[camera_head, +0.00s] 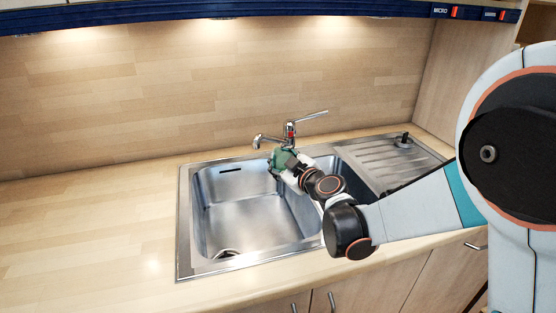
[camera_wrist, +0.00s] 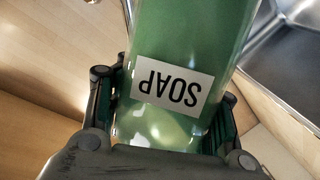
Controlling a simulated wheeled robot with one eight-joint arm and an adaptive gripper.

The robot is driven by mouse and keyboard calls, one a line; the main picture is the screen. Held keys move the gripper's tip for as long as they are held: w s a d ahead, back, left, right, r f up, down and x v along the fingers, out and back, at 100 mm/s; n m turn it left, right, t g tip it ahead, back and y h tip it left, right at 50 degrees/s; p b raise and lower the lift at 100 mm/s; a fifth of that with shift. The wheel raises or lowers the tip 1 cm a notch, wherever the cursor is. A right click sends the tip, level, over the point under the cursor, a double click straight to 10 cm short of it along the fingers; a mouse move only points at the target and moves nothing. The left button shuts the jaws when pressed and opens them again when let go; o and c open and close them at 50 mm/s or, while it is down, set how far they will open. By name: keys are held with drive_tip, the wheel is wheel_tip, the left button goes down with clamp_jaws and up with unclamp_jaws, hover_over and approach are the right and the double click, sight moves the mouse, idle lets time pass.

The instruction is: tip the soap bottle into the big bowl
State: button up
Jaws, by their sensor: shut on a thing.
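The green see-through soap bottle (camera_head: 281,160) is in my gripper (camera_head: 291,165), over the back right part of the big bowl (camera_head: 245,215) and just below the tap. In the wrist view the bottle (camera_wrist: 195,45) runs up out of the picture between my gripper's two dark fingers (camera_wrist: 172,105), which are shut on its sides. Its white SOAP label shows upside down. In the head view the bottle looks small and partly covered by my gripper, and I cannot tell its exact tilt. The big bowl looks empty, with a drain at its front.
The chrome tap (camera_head: 290,132) stands close behind the bottle. To the right lie a second bowl, mostly behind my arm, and a ribbed drainboard (camera_head: 385,160) with a dark round item (camera_head: 403,140). The wooden counter (camera_head: 90,230) on the left is clear.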

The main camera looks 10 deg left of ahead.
drive_tip(key=shift+w+d+f+n, duration=0.1)
drive_tip(key=shift+w+d+n, duration=0.1)
drive_tip(key=shift+n, duration=0.2)
drive_tip(key=shift+w, duration=0.1)
idle(0.8)
drive_tip(key=shift+w+d+f+n+t, duration=0.1)
drive_tip(key=shift+w+f+n+t, duration=0.1)
drive_tip(key=shift+n+t, duration=0.3)
drive_tip(key=shift+w+d+f+n, duration=0.1)
drive_tip(key=shift+d+n, duration=0.05)
drive_tip(key=shift+n, duration=0.25)
idle(0.4)
drive_tip(key=shift+w+f+n, duration=0.15)
drive_tip(key=shift+n, duration=0.25)
drive_tip(key=shift+d, duration=0.1)
drive_tip(key=shift+w+d+f+n+t, duration=0.2)
drive_tip(key=shift+f+n+t, duration=0.25)
drive_tip(key=shift+n, duration=0.45)
idle(1.6)
drive_tip(key=shift+w+f+n, duration=0.1)
drive_tip(key=shift+f+n, duration=0.2)
